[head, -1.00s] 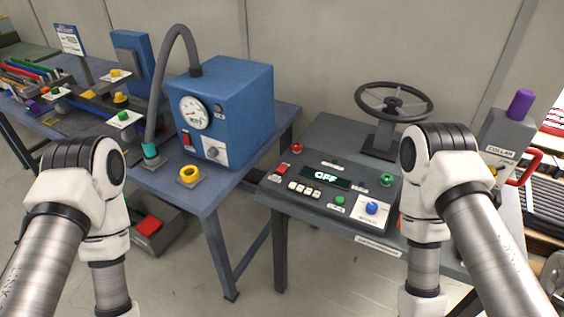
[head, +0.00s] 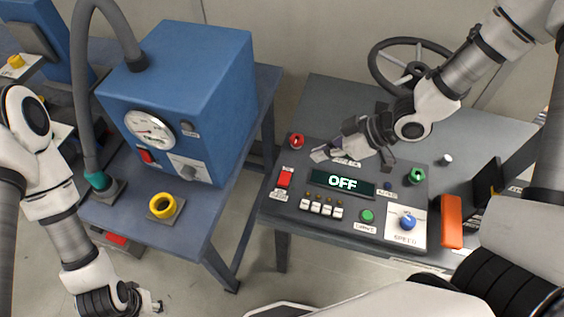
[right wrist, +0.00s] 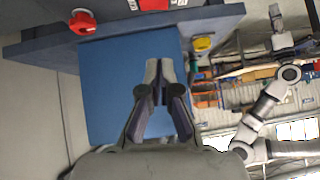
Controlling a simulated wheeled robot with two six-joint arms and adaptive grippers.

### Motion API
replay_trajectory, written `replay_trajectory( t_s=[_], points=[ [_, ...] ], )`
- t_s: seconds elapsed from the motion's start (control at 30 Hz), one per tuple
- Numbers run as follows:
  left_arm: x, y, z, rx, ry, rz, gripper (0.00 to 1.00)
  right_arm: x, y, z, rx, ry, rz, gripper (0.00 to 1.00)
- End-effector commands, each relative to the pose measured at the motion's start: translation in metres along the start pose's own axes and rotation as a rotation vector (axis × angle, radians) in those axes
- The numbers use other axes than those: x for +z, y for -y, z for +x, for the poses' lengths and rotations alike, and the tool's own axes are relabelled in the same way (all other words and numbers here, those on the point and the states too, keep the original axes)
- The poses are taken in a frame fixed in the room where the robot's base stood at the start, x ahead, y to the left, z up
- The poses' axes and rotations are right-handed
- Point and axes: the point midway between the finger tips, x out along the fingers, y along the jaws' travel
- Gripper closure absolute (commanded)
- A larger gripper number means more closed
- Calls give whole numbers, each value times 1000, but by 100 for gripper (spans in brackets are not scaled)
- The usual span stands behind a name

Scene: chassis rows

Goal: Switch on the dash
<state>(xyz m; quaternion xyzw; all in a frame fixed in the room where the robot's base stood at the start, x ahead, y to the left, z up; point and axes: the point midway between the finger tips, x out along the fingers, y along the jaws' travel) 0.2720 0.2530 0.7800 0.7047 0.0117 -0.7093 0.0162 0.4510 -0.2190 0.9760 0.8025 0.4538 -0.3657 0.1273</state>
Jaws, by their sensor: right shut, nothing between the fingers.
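The dash (head: 300,222) is a dark sloped panel on the right-hand table. Its display (head: 342,182) reads OFF. A green button (head: 367,215) and a blue SPEED knob (head: 407,220) are at the front right. My right gripper (head: 320,155) is shut and empty, over the panel's back edge behind the display, pointing left. It shows shut in the right wrist view (right wrist: 158,70), with the red switch (right wrist: 152,4) at the top edge. My left gripper (head: 150,303) is low at bottom left, its jaws unclear.
A steering wheel (head: 405,68) is behind. An orange-handled item (head: 452,221) stands at the right. A blue gauge box (head: 190,95) and yellow ring (head: 165,206) are on the left table.

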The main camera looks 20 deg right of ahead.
Motion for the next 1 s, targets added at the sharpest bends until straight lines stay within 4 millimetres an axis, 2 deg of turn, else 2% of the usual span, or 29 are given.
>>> replay_trajectory(
  t_s=[0.27, 0.43, 0.53, 0.87, 1.0],
  points=[
    [0, 0, 0, 0, 0, 0, 60, -1, 0, 0, 1, 1, -1, 100],
    [0, 0, 3, 0, -1, 0, 60, 1, 0, 12, -2, 6, -2, 100],
    [0, 0, 7, 0, 0, 0, 60, 2, 1, 30, -2, 8, -4, 100],
    [0, 0, 0, 0, 0, 0, 60, 0, 2, 100, -4, 6, -4, 100],
    [0, 0, -6, 0, 0, 0, 60, 16, 1, 116, -2, 3, 2, 100]
  ],
)
